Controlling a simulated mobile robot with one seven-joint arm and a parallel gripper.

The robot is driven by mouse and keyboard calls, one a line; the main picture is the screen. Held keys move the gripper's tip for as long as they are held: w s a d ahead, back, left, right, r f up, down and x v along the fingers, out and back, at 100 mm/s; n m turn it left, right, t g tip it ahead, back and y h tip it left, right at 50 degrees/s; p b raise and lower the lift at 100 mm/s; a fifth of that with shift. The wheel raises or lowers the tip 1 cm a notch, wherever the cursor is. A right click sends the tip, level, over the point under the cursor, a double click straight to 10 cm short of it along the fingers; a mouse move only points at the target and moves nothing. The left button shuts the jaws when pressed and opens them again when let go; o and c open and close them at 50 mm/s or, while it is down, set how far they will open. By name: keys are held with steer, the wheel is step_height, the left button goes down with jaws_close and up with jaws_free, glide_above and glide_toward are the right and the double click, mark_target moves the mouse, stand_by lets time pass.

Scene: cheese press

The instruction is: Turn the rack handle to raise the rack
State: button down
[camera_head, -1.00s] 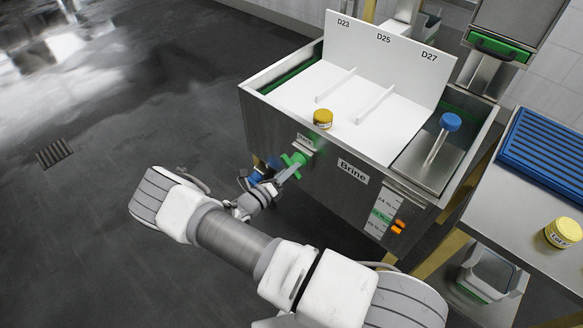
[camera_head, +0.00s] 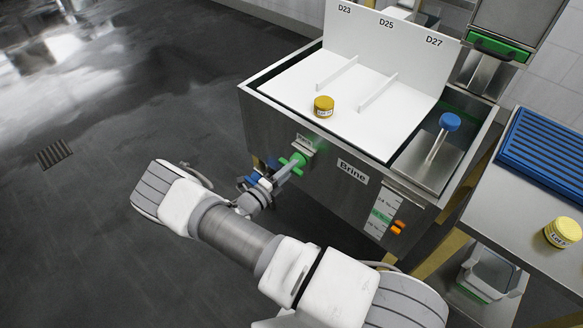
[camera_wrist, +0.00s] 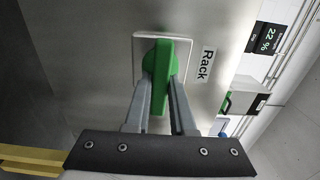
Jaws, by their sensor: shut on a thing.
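In the wrist view the handle (camera_wrist: 160,62) sits on a white plate beside a "Rack" label (camera_wrist: 205,65). My gripper (camera_head: 287,170) is shut on the handle, one finger on each side of its green bar.
A blue-knobbed post (camera_head: 450,122) stands at the tank's right end. The floor at left is open.

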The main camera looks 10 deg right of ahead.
stand_by(0.3)
steer(key=c, duration=0.8)
jaws_free()
steer(key=shift+o, duration=0.2)
steer(key=p+v, duration=0.2)
steer(key=v, duration=1.5)
steer(key=shift+s+a, duration=0.15)
steer(key=shift+r, duration=0.15)
